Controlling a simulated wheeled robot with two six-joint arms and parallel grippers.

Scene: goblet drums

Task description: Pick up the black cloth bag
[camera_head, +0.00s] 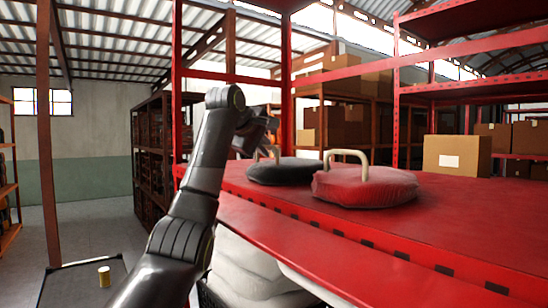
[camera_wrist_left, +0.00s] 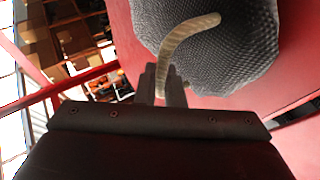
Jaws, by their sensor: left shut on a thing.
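The black cloth bag (camera_head: 287,171) is round and flat and lies on the red shelf (camera_head: 445,217), left of a similar red cloth bag (camera_head: 362,187). In the left wrist view the black bag (camera_wrist_left: 205,50) has a woven surface and a curved tan handle (camera_wrist_left: 176,45). My left gripper (camera_wrist_left: 163,88) is shut on the lower end of this handle. In the head view my left arm reaches up to the shelf's left end, and the gripper (camera_head: 262,138) is partly hidden beside the black bag. My right gripper is not in view.
The red bag with its pale handle stands close to the right of the black one. A cardboard box (camera_head: 457,155) is farther right on the shelf. A red upright post (camera_head: 177,90) stands by my left arm. White sacks (camera_head: 250,268) lie under the shelf.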

